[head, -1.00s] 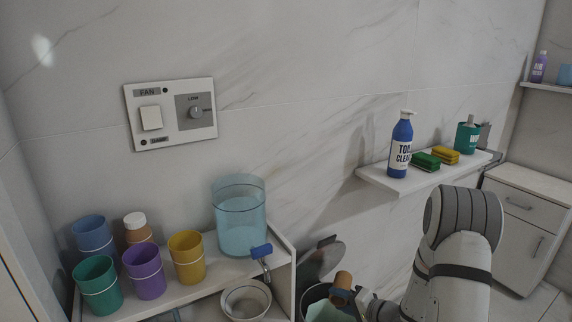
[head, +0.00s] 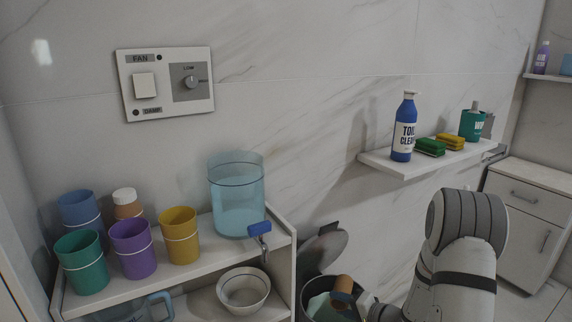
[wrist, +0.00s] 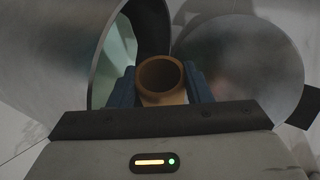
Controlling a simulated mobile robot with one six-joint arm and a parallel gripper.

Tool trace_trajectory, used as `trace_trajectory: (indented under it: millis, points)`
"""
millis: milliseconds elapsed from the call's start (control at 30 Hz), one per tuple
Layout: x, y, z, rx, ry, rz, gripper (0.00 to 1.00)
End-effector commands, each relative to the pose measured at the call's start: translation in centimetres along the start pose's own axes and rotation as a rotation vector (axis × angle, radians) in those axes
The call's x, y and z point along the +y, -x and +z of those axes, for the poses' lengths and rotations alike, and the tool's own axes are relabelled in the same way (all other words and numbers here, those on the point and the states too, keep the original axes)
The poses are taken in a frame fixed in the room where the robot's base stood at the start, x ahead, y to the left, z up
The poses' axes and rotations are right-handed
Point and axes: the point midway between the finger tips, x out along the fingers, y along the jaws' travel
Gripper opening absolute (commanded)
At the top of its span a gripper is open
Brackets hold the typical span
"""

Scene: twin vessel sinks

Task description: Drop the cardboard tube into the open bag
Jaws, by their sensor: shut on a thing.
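The brown cardboard tube (head: 344,284) is held in my gripper (head: 342,297), low in the head view. In the wrist view the tube (wrist: 161,76) shows its round open end between the two blue fingers of my gripper (wrist: 161,88), which are shut on it. The open bag (head: 318,306) is a pale green liner inside a round metal bin (head: 304,294). The tube overlaps the bin's mouth in the head view; its height above the bag is unclear. The bag (wrist: 116,52) also shows left of the tube in the wrist view. The tube hides part of the bag.
The bin's raised round lid (head: 322,248) stands behind it near the wall. A shelf unit (head: 195,262) at left holds cups, a water dispenser (head: 237,195) and a bowl (head: 243,290).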

Motion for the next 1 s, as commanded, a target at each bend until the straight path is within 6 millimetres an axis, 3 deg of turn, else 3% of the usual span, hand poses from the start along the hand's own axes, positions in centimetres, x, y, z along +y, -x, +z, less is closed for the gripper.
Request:
trace_trajectory:
  millis: [100,133,433,733,1000]
  points:
    - [-0.1,0.0,0.0,0.0,0.0,0.0,0.24]
    - [-0.1,0.0,0.0,0.0,0.0,0.0,0.45]
    - [-0.1,0.0,0.0,-0.001,0.0,0.0,0.7]
    - [-0.1,0.4,0.0,0.0,-0.001,0.002,0.7]
    - [-0.3,4.7,-0.1,0.003,-0.004,0.003,0.7]
